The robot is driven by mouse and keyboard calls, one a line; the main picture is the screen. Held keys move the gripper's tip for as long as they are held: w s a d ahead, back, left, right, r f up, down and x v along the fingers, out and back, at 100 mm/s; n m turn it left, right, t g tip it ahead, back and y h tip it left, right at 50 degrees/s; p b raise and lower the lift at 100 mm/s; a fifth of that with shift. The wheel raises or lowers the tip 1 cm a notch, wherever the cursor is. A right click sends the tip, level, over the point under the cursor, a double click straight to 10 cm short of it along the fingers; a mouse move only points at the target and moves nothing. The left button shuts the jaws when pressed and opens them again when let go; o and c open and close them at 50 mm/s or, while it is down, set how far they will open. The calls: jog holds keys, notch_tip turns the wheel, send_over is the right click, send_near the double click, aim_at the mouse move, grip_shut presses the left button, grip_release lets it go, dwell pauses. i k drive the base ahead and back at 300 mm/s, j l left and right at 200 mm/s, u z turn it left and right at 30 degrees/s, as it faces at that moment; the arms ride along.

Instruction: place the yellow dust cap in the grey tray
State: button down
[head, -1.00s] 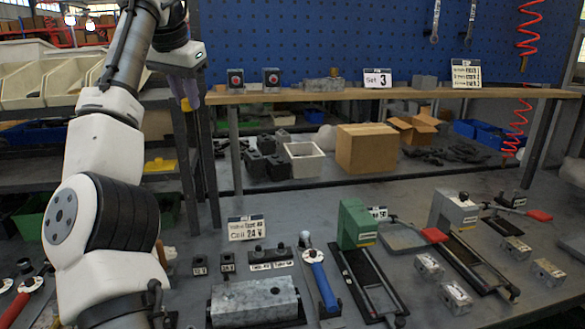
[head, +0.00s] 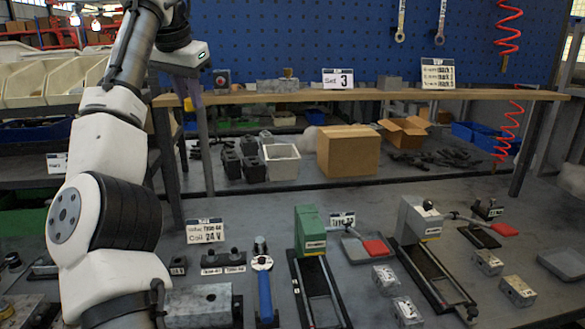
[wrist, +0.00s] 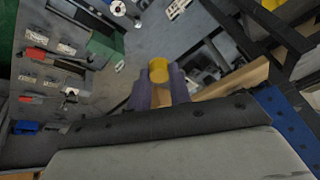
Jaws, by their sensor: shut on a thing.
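The yellow dust cap (wrist: 158,68) shows in the wrist view, between the purple fingertips of my gripper (wrist: 159,86), which is shut on it. A flat grey tray (head: 564,264) lies on the bench at the right edge of the head view, partly cut off. Another flat grey piece (head: 356,249) lies beneath a red handle; I cannot tell if it is a tray. My gripper is far from both.
The wooden shelf (head: 300,97) spans the back above the bench. A green clamp block (head: 311,230) and a grey one (head: 419,220) stand on the bench, with several small metal blocks to the right. A cardboard box (head: 347,153) sits below the shelf. Bare bench lies behind the clamps.

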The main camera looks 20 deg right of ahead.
aim_at(557, 269)
jog(key=l, duration=0.6)
jog(key=k+l+u, duration=0.1)
jog(key=l, duration=1.1)
jog(key=k+l, duration=0.15)
jog(key=l, duration=0.45)
jog(key=l+u, duration=0.1)
jog(key=l, duration=0.5)
jog(key=k+l, duration=0.15)
jog(key=l, duration=0.45)
jog(key=l+u, duration=0.1)
jog(key=l, duration=1.85)
jog(key=i, duration=0.05)
